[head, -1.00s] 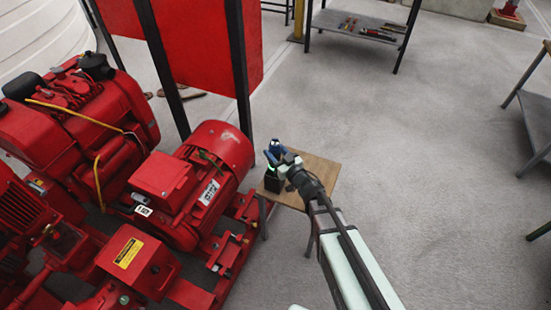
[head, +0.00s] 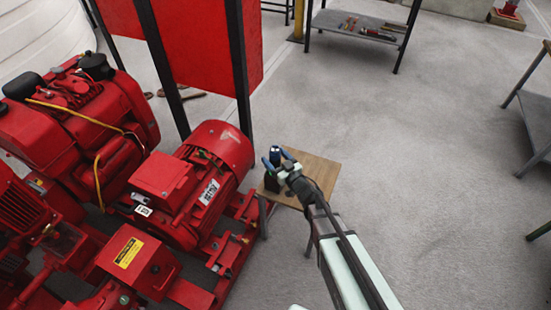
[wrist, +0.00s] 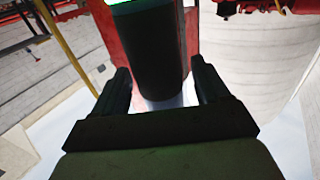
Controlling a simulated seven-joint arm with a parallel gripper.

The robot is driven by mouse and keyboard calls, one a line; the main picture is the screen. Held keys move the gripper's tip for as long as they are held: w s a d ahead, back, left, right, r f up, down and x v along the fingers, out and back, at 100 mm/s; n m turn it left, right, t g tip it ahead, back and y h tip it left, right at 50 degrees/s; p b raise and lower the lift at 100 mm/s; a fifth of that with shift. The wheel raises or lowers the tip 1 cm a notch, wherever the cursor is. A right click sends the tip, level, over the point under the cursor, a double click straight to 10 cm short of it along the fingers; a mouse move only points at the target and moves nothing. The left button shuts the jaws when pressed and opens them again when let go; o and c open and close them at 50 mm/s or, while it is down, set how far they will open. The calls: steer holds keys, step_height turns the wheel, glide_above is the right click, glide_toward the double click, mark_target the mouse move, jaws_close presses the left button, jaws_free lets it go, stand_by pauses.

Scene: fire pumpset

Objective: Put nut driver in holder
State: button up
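My gripper (head: 281,155) is low over the left part of a small wooden table, its blue-tipped fingers apart. A dark upright body (head: 272,182) stands on the table below and left of the fingertips; I cannot tell whether it is the holder alone or the holder with the nut driver. In the wrist view a thick dark cylinder (wrist: 150,55) with a glowing green end lies between the two fingers (wrist: 163,85). A narrow gap shows at the right finger, so the fingers look open around it. I cannot make out a separate nut driver.
The small wooden table (head: 318,172) has bare room on its right. A red pump motor (head: 218,150) stands close on the left, with a red panel (head: 215,45) behind. A shelf (head: 358,27) with several tools stands at the back.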

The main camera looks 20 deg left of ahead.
steer(key=shift+r, duration=0.15)
steer(key=v, duration=1.2)
